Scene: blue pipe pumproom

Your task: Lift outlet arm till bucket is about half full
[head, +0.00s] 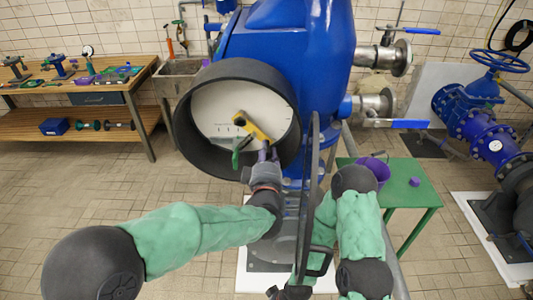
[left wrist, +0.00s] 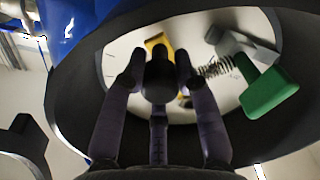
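A purple bucket (head: 375,172) stands on a green table (head: 416,196) right of the blue pump; its fill level cannot be made out. I cannot tell which part is the outlet arm. A yellow lever (head: 250,127) and green handle (head: 240,150) sit inside the pump's round black-rimmed opening. They also show in the left wrist view, as the yellow lever (left wrist: 156,44) and green handle (left wrist: 270,93).
A thin dark hatch-like disc (head: 313,170) stands edge-on between my arms. Blue-handled valves (head: 392,122) project right of the pump. A wooden workbench (head: 145,78) with tools stands at the left. The tiled floor (head: 90,180) at left is clear.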

